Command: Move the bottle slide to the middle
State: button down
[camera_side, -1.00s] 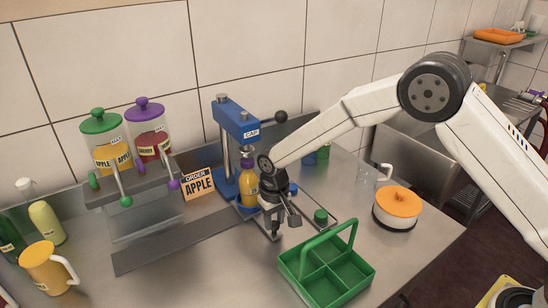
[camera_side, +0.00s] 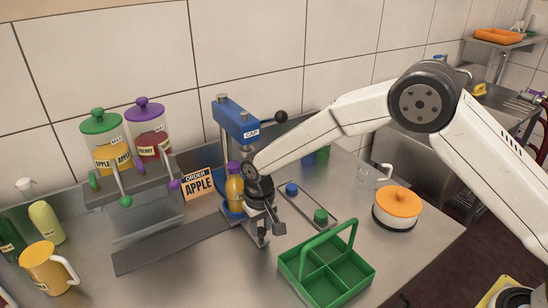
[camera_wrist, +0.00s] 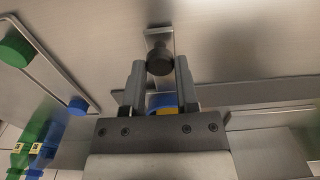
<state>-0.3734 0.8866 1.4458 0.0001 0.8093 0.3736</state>
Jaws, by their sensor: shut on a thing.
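The bottle slide is a blue seat (camera_side: 231,213) with a metal arm and a dark knob (camera_wrist: 159,60) at its front. It carries an upright bottle of yellow-orange juice (camera_side: 234,187) with a purple top.
Apple (camera_side: 110,155) and cherry (camera_side: 152,143) dispensers stand at the left, with an order sign reading APPLE (camera_side: 198,183) beside them. A cap tray with a blue cap (camera_side: 291,189) and green cap (camera_side: 320,215), and a green crate (camera_side: 327,270), lie to the right. The rail's left part is clear.

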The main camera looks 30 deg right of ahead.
jog(key=shift+a, duration=1.25)
jog(key=shift+a, duration=2.05)
jog(key=shift+c, duration=1.4)
grip_release()
notch_tip(320, 180, up, 8)
